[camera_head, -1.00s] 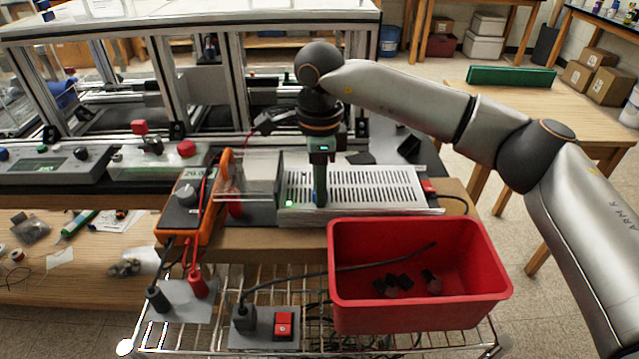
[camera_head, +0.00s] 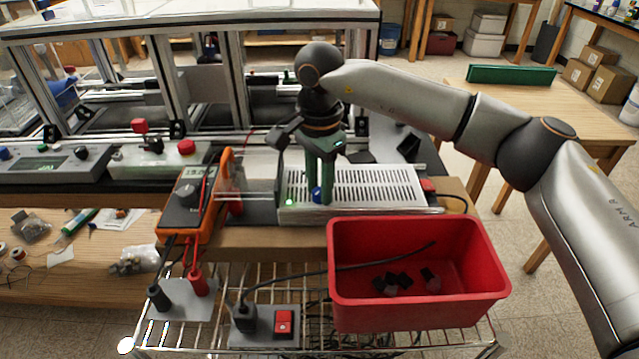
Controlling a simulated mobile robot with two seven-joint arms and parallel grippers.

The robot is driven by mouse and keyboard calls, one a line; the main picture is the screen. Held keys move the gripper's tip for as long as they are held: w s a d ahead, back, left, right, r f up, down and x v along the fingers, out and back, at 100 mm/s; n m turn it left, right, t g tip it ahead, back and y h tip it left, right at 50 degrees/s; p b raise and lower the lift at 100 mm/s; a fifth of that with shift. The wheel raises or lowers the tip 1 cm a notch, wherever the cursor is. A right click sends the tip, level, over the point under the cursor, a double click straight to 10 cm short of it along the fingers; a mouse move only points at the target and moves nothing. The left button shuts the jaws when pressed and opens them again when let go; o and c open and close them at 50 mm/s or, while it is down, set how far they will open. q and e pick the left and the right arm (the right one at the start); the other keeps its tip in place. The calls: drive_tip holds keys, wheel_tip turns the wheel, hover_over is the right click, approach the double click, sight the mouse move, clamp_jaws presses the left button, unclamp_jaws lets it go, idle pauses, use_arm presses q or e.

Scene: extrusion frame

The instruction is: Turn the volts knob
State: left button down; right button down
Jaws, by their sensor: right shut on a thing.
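The power supply (camera_head: 375,190) is a low white box with a slotted top on the wooden board, with a small green light on its front left. The knob's pointer cannot be made out. My left gripper is not in view.
An orange multimeter (camera_head: 193,200) with red and black leads stands left of the supply. A red bin (camera_head: 418,318) with dark pieces is in front to the right. A grey plate with a red switch (camera_head: 284,321) lies on the wire shelf. A framed machine stands behind.

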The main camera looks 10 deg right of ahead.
sight(319, 191)
drive_tip(key=shift+r, duration=0.1)
drive_tip(key=c, duration=0.6)
unclamp_jaws()
wheel_tip(319, 191, up, 12)
drive_tip(key=shift+r, duration=0.25)
drive_tip(key=shift+f, duration=0.1)
